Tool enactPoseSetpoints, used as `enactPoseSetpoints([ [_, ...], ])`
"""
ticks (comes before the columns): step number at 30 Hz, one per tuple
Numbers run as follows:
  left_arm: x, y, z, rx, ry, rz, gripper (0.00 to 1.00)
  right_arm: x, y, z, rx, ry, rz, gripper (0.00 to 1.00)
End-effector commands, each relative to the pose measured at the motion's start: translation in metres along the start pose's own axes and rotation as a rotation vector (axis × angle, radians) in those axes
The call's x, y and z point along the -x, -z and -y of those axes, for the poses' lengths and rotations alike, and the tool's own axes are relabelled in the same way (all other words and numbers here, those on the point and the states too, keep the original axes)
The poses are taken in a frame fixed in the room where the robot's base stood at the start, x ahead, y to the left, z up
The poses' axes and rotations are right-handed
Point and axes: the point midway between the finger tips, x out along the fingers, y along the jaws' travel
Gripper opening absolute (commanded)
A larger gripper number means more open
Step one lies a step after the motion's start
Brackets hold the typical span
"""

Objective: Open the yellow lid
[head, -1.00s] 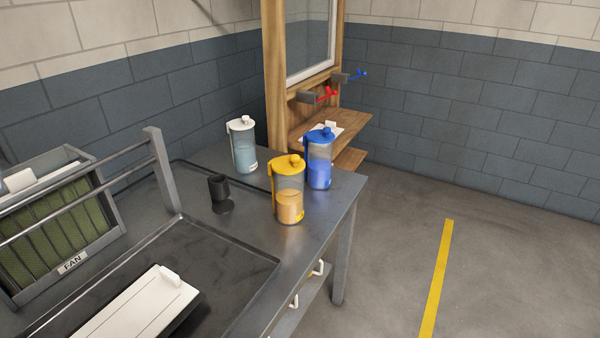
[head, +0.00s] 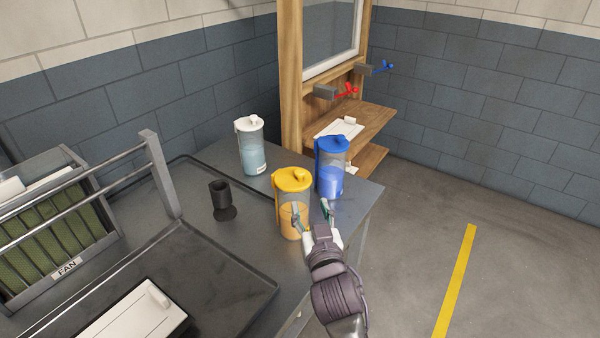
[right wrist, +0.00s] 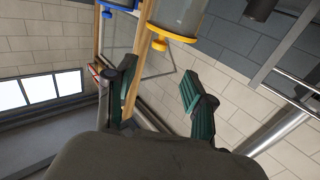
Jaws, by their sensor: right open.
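The yellow lid (head: 293,179) sits on a clear jar of orange liquid (head: 291,221), upright near the front right corner of the metal table. The lid has a small knob on top and looks closed. My right gripper (head: 312,210) is open and empty, below lid height. One finger overlaps the jar's front and the other is to its right; I cannot tell whether they touch it. In the right wrist view the lid's rim (right wrist: 171,33) shows upside down beyond the open fingers (right wrist: 156,85). My left gripper is not in view.
A blue-lidded jar (head: 330,170) stands close behind to the right, a white-lidded jar (head: 251,147) behind to the left. A black cup (head: 220,194) is on the left. A metal rail (head: 160,175) borders the fan rack. Floor to the right is clear.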

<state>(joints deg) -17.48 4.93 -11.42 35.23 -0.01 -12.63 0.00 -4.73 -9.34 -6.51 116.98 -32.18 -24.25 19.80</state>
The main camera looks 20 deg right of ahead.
Motion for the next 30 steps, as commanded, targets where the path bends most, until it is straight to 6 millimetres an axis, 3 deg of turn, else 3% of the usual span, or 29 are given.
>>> enactPoseSetpoints([
  [18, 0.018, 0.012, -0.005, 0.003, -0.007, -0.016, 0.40, -0.115, 0.000, 0.000, 0.002, 0.000, 0.002, 0.54],
  [24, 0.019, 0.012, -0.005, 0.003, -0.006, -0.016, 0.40, -0.130, -0.001, 0.000, 0.001, 0.000, 0.003, 0.54],
  [30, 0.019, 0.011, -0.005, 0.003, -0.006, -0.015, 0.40, -0.132, -0.002, 0.000, 0.001, 0.000, 0.003, 0.54],
])
